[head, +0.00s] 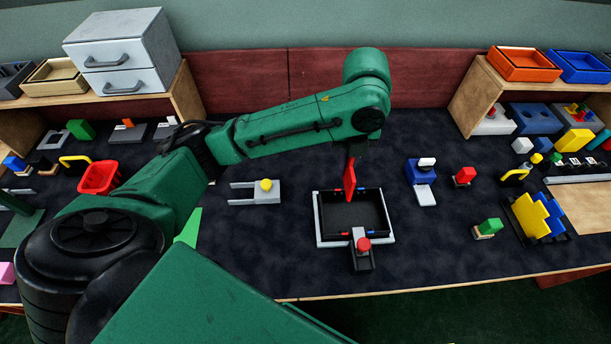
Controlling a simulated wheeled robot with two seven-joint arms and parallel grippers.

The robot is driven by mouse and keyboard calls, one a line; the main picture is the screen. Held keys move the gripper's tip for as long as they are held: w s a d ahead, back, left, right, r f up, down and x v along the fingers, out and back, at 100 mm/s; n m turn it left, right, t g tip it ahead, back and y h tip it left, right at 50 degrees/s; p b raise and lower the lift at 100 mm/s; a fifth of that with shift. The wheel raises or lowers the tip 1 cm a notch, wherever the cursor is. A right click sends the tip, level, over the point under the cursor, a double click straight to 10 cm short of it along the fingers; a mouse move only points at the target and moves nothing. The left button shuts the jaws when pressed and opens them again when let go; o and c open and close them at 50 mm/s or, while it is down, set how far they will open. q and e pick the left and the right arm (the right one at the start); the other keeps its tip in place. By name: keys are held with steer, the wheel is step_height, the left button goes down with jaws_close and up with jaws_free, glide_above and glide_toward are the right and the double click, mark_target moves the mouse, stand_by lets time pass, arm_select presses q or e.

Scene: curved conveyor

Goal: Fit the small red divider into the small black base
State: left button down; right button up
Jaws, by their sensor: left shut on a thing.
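The red divider (349,183) is a thin upright plate. The gripper is small and dark here and partly hidden under the green wrist. The base is a shallow black tray inside a light grey frame (319,222), with small red and blue marks at its far and near edges. I cannot tell whether the divider's lower end touches the base. My right gripper is not in view.
A black block with a red knob (363,244) stands at the frame's near edge. A grey fork-shaped piece with a yellow knob (265,186) lies left. The dark table around the frame is mostly clear.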

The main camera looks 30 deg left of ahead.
arm_select(q)
steer(key=f, duration=0.6)
steer(key=d+f, duration=0.1)
steer(key=f, duration=1.2)
steer(key=shift+w+d+f, duration=0.15)
steer(key=shift+w+f, duration=0.2)
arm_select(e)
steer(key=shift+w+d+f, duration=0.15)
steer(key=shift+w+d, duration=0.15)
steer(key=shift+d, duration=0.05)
arm_select(q)
steer(key=shift+f, duration=0.15)
steer(key=c, duration=1)
jaws_free()
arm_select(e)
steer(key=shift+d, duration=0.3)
arm_select(q)
steer(key=shift+o, duration=0.2)
step_height(320, 180, up, 12)
steer(key=shift+r, duration=0.2)
